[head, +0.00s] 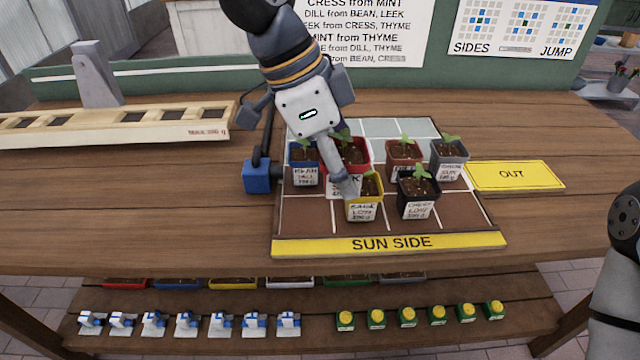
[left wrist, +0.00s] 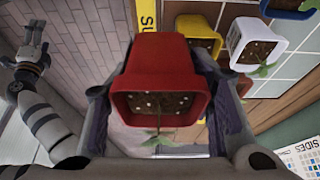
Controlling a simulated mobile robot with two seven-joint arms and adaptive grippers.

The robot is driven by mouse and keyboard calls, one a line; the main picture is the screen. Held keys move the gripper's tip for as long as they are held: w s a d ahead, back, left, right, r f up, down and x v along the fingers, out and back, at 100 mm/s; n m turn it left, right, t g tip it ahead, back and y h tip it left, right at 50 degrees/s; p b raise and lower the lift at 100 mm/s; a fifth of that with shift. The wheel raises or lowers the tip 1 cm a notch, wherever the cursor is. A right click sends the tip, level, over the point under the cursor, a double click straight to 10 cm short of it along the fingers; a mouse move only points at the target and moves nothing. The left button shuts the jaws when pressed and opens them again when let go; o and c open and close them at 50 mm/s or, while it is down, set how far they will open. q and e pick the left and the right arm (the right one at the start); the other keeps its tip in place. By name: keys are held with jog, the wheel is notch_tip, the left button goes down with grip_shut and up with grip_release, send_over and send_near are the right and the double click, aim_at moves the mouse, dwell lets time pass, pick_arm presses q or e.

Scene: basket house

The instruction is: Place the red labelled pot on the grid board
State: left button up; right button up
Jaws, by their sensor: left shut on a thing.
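The red pot (head: 358,150) holds soil and a green seedling. My left gripper (head: 346,165) is shut on it and holds it over the left part of the grid board (head: 390,242). One finger crosses in front of the pot; the other is mostly hidden. In the left wrist view the red pot (left wrist: 160,65) sits between both fingers (left wrist: 160,95). A white label shows below it in the head view; I cannot tell whether it belongs to this pot or one behind. My right gripper (left wrist: 30,58) shows small in the left wrist view, its opening unclear.
Around it on the board stand a blue pot (head: 303,155), a yellow pot (head: 378,203), a black pot (head: 418,197), a brownish-red pot (head: 404,150) and a grey pot (head: 450,152). A white pot (left wrist: 240,32) shows in the left wrist view. A yellow OUT mat (head: 514,176) lies right.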

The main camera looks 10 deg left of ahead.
pick_arm(q)
send_over(317, 214)
jog(key=a, duration=0.1)
jog(key=f, duration=0.6)
jog(key=shift+s+a+f+b, duration=0.15)
jog(key=shift+s+b, duration=0.1)
jog(key=shift+b, duration=0.1)
jog(key=f, duration=0.3)
jog(key=shift+w+a+f, duration=0.1)
jog(key=shift+a+f, duration=0.1)
jog(key=shift+f, duration=0.15)
jog(key=shift+r, duration=0.1)
pick_arm(e)
jog(key=shift+s+f+g, duration=0.3)
jog(key=shift+s+f, duration=0.3)
jog(key=shift+s, duration=0.05)
pick_arm(q)
jog(key=o, duration=1.3)
jog(key=p+v, duration=0.1)
jog(key=v, duration=1.1)
pick_arm(e)
jog(key=shift+w+r+t, duration=0.4)
jog(key=shift+w+r, duration=0.35)
jog(key=shift+w, duration=0.05)
